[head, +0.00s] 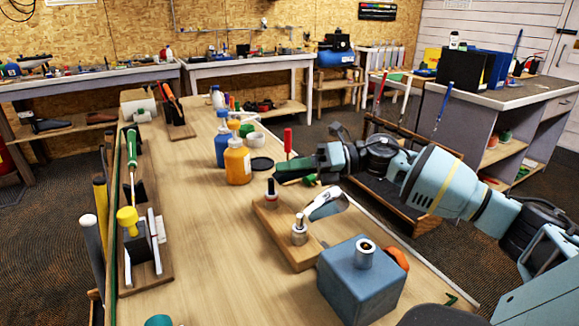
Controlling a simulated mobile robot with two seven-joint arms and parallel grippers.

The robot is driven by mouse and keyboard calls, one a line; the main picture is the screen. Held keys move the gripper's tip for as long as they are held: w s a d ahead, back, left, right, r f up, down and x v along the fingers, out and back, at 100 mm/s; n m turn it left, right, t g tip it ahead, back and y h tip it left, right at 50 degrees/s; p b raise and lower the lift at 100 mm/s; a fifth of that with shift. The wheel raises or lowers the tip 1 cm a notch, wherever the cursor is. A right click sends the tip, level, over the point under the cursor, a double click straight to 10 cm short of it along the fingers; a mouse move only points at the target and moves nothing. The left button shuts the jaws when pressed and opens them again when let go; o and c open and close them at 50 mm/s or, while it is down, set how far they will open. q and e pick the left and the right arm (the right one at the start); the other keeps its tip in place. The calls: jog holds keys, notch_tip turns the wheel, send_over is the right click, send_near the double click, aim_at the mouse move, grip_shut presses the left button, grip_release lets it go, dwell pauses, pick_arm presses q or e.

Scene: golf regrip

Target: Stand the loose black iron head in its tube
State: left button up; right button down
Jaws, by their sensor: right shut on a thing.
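My right gripper (308,168) reaches in from the right over the far part of the bench. It is shut on a dark piece (290,171) that looks like the black iron head; the fingers hide much of it, so its tilt is unclear. Nearer, a wooden block (283,240) lies on the bench with two short posts. My left gripper is not in view.
A blue-grey box (360,282) with a metal cylinder on top stands close in front. An orange bottle (237,161) and blue bottle (222,148) stand left of my gripper. A tool rack (158,272) lines the left edge. The bench middle (205,235) is clear.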

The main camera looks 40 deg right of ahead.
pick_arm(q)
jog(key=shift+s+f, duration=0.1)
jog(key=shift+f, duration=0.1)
pick_arm(e)
jog(key=shift+f, duration=0.3)
jog(key=c, duration=1.3)
grip_release()
jog(key=shift+s+d+f, duration=0.1)
jog(key=shift+s+d, duration=0.05)
jog(key=shift+d, duration=0.1)
jog(key=b+v, duration=0.1)
jog(key=v, duration=0.2)
jog(key=shift+s+d, duration=0.2)
jog(key=shift+d, duration=0.05)
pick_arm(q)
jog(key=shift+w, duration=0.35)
pick_arm(e)
jog(key=v, duration=0.3)
jog(key=shift+s+d, duration=0.15)
jog(key=shift+d, duration=0.1)
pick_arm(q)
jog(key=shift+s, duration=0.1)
